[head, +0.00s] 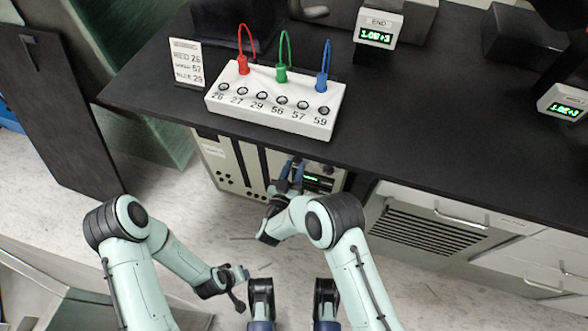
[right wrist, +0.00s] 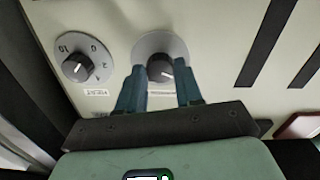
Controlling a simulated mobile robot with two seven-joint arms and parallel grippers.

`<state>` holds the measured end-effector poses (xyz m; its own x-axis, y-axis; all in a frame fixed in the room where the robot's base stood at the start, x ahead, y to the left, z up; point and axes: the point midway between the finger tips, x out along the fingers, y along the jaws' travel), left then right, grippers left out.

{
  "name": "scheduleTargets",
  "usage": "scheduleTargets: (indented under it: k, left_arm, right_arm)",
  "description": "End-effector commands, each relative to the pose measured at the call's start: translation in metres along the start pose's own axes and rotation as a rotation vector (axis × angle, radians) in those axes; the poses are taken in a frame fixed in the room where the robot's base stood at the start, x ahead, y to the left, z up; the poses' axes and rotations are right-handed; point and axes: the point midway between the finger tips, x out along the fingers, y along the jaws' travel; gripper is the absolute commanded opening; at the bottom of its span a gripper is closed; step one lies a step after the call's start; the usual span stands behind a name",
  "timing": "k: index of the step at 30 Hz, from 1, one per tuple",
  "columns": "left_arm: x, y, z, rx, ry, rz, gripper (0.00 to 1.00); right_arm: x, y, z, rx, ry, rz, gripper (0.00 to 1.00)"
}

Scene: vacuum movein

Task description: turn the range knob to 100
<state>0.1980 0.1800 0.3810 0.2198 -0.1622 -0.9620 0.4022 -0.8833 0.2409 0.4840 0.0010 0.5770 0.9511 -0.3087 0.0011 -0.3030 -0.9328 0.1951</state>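The instrument front panel (head: 240,165) is set under the bench top. In the right wrist view it carries two dark round knobs with white pointers on grey discs. My right gripper (right wrist: 161,72) has one finger on each side of the right-hand knob (right wrist: 159,66), and both fingers appear to touch it. Its scale is mostly hidden and its label is too small to read. The left-hand knob (right wrist: 77,66) has a readable scale with 10, 0, 2 and 4. In the head view my right gripper (head: 291,173) is at the panel. My left gripper (head: 238,282) hangs low, away from the panel.
Above the panel, the black bench top (head: 410,120) overhangs. A white numbered block (head: 275,105) with red, green and blue leads stands near its edge, beside a small card (head: 187,62). Two green-lit displays (head: 376,38) stand further right. White drawers (head: 500,260) are to the right.

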Motion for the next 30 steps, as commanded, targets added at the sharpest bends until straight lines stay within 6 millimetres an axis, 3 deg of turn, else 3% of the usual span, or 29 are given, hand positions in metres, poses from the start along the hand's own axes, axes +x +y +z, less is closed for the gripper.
scheduleTargets:
  k: [11,30]
  left_arm:
    - [0.0002,0.0,0.0,0.0,0.0,0.0,0.43]
    - [0.003,-0.003,0.0036,-0.003,-0.012,-0.005,0.43]
  right_arm:
    - [-0.0006,0.0001,0.0013,0.099,-0.002,0.001,0.05]
    - [-0.0013,-0.0012,0.0024,0.668,-0.006,0.001,0.05]
